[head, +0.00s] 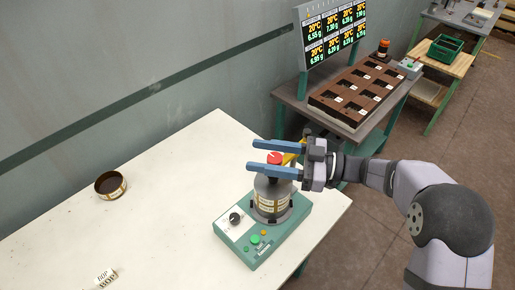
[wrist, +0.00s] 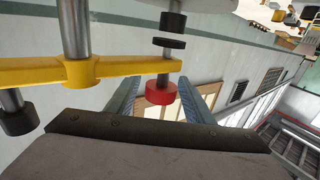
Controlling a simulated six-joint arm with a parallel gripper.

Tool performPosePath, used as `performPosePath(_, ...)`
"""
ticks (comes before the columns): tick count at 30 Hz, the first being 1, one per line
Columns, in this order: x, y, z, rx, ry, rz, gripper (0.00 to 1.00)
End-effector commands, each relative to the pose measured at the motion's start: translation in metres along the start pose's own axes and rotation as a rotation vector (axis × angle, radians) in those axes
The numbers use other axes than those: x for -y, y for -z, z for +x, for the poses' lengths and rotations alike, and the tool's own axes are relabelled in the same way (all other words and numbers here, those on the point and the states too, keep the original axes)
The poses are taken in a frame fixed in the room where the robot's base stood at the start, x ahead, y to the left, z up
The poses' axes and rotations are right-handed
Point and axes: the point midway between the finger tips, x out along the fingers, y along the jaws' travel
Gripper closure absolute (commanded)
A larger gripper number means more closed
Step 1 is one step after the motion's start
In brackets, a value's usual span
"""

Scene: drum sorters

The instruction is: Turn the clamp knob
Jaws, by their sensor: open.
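The red clamp knob (head: 275,157) sits above the grey canister (head: 270,195) that stands on the green machine base (head: 245,250). My gripper (head: 253,156) is open, its two blue fingers one on each side of the knob. In the wrist view the red knob (wrist: 161,92) is at the end of a steel rod through the yellow clamp bar (wrist: 120,69), and lies between the blue fingers. I cannot tell whether either finger touches it. The yellow bar (head: 292,152) is mostly hidden behind my gripper in the head view.
The white table (head: 150,230) holds a dark round tin (head: 111,185) and a small labelled block (head: 106,277) at left. Behind stand a brown compartment tray (head: 360,92) and a display board (head: 332,32). Dark knobbed rods flank the bar in the wrist view.

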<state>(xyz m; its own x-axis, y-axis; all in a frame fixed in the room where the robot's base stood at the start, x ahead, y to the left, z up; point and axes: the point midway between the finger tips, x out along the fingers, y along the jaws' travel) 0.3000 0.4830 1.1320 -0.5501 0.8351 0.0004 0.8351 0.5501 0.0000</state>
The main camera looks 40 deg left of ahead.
Motion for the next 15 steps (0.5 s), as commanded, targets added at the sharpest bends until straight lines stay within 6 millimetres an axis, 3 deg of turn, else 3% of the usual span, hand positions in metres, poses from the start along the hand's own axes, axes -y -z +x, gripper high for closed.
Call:
performPosePath(5, 0.0000, 0.0009, 0.0124, 0.000, 0.000, 0.000, 0.52)
performPosePath(14, -0.0002, -0.0006, 0.0144, 0.000, -0.001, 0.000, 0.52)
performPosePath(15, -0.0002, -0.0005, 0.0144, 0.000, -0.001, 0.000, 0.57)
